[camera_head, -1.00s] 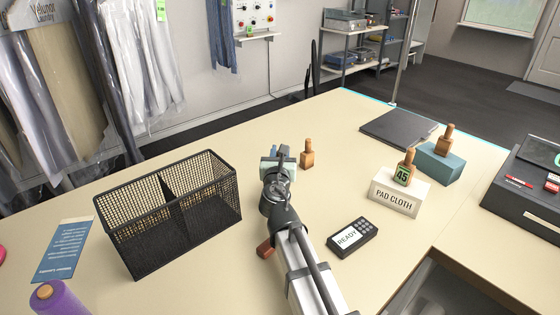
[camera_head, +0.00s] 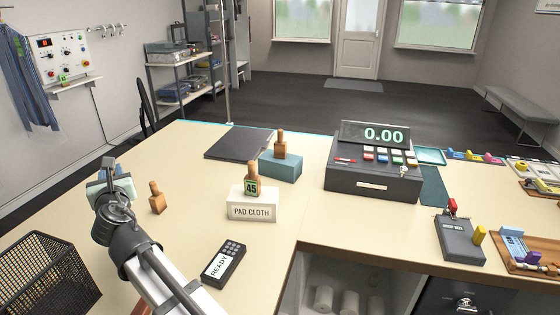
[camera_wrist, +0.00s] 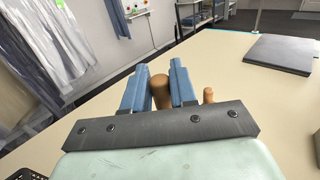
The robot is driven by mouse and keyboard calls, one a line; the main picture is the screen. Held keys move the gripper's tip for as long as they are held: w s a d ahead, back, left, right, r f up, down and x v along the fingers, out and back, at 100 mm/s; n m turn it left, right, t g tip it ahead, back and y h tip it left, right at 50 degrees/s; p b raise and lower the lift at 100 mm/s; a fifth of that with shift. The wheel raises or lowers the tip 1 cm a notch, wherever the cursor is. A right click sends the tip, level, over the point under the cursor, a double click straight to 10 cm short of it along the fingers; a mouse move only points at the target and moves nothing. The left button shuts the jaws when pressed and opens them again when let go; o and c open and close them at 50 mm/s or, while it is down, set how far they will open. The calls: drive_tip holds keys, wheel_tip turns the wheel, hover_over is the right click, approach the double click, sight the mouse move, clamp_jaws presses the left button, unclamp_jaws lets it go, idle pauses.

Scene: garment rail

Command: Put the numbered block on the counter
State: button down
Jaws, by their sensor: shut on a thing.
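A wooden block (camera_head: 251,181) with a knob handle and a green-edged label reading 45 stands upright on the white PAD CLOTH box (camera_head: 251,210), right of my gripper. My gripper (camera_head: 112,172) is over the left part of the counter (camera_head: 205,205). In the wrist view its blue fingers (camera_wrist: 160,88) are shut on a round-topped wooden handle (camera_wrist: 160,92). The lower part of the held thing is hidden, so I cannot tell whether it bears a number. In the head view the gripper hides it.
A similar wooden block (camera_head: 157,200) stands on the counter right of my gripper. Another (camera_head: 281,145) is on a blue-grey box (camera_head: 281,167). A mesh basket (camera_head: 45,275), READY device (camera_head: 223,264), dark folder (camera_head: 238,144) and cash register (camera_head: 372,180) stand around.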

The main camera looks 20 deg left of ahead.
wheel_tip(320, 180, up, 16)
drive_tip(key=w+d+f+m+t+h, duration=0.1)
drive_tip(key=w+d+m+t+h, duration=0.25)
drive_tip(key=w+d+h, duration=0.45)
drive_tip(key=w+d+f+m+t+h, duration=0.15)
drive_tip(key=w+d+m+h, duration=0.3)
drive_tip(key=w+d, duration=0.75)
drive_tip(key=w+d+r+m+g+h, duration=0.1)
drive_tip(key=d+m+g+h, duration=0.35)
drive_tip(key=d, duration=1.05)
drive_tip(key=w+d+r+m+g+h, duration=0.1)
drive_tip(key=d+m+h, duration=0.65)
drive_tip(key=d, duration=0.75)
wheel_tip(320, 180, down, 18)
drive_tip(key=n+h, duration=0.1)
drive_tip(key=n, duration=0.1)
drive_tip(key=shift+w+a, duration=0.15)
drive_tip(key=shift+t, duration=0.25)
wheel_tip(320, 180, down, 10)
